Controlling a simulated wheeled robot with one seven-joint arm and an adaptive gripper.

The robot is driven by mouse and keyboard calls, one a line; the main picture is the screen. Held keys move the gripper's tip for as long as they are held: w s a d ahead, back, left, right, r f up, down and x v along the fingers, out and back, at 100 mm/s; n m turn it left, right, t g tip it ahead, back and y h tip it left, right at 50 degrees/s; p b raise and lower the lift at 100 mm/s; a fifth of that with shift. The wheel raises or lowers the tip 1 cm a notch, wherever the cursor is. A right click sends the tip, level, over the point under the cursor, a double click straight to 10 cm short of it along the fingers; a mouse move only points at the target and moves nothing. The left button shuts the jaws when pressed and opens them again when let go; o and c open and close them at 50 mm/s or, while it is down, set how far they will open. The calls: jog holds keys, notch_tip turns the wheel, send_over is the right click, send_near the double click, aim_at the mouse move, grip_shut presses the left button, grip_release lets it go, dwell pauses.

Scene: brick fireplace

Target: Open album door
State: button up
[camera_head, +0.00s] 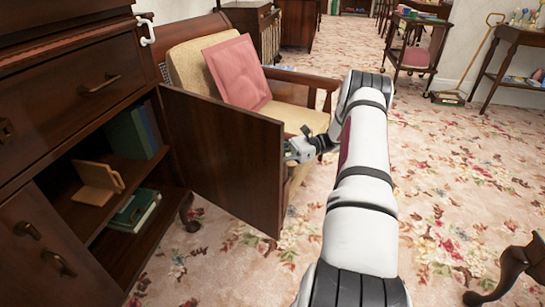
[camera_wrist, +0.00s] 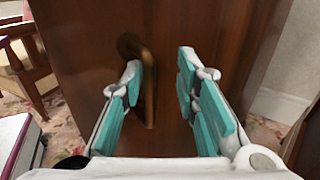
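The dark wooden door (camera_head: 222,155) of the cabinet at left stands swung well open, with shelves showing behind it. The door also fills much of the wrist view (camera_wrist: 210,35). Its brass handle (camera_wrist: 149,85) is on the door's outer face, which is turned away in the head view. My gripper (camera_head: 301,149) is at the door's free edge, on the far side. In the wrist view my gripper (camera_wrist: 160,85) is open, its teal-padded fingers apart. The handle lies between them, close to the left finger; I cannot tell if they touch.
Green books (camera_head: 134,208) and a wooden book stand (camera_head: 97,182) are on the shelves. An armchair (camera_head: 186,66) with a pink cushion (camera_head: 237,72) stands close behind the door. Flowered carpet (camera_head: 450,190) is free at right, with a dark furniture leg (camera_head: 510,270) at lower right.

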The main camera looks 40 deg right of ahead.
jog(key=v, duration=1.2)
